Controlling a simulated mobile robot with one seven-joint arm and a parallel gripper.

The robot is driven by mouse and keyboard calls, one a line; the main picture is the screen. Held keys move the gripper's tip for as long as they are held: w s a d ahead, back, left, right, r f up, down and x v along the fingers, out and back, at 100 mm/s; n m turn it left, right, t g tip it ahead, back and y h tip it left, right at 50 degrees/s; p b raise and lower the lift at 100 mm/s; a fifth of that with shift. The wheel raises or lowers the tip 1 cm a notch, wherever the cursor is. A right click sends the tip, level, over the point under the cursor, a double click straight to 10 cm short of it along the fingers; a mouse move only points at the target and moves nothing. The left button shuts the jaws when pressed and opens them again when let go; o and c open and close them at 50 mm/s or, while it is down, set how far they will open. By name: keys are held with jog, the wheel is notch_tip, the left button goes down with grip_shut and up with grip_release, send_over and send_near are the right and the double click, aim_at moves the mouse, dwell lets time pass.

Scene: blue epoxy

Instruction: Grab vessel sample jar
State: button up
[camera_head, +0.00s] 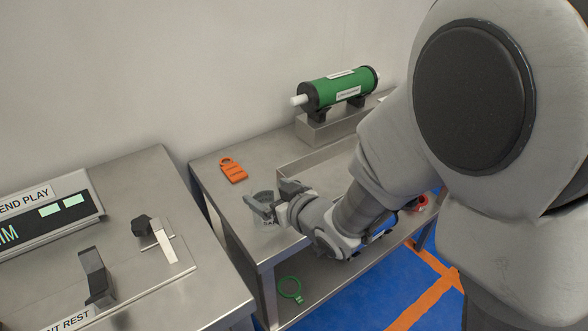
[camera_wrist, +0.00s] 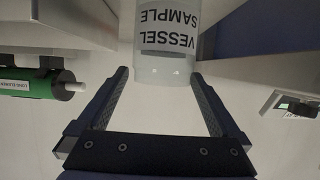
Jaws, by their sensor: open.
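The vessel sample jar (camera_wrist: 165,68) is clear, with a light label reading "VESSEL SAMPLE" upside down, at the top middle of the wrist view. In the head view a pale, see-through shape that looks like the jar (camera_head: 262,194) is partly hidden by my gripper (camera_head: 268,200) on the steel bench. In the wrist view my gripper (camera_wrist: 161,75) is open, with one finger on each side of the jar's near end. Whether either finger touches it I cannot tell.
A green cylinder (camera_head: 340,89) rests on a steel block at the bench's back. An orange tag (camera_head: 233,171) lies left of it. A raised tray edge is right of my gripper. A green ring (camera_head: 290,289) lies on the lower shelf. An instrument bench (camera_head: 150,290) stands left.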

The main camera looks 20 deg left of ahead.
aim_at(260, 190)
jog(key=w+a+f, duration=0.1)
jog(key=a+f+b, duration=0.1)
jog(key=shift+w+a+f, duration=0.2)
jog(key=shift+w+a, duration=0.15)
jog(key=shift+w+a+f, duration=0.1)
jog(key=shift+w+a, duration=0.15)
jog(key=c, duration=1.2)
jog(key=shift+o, duration=0.2)
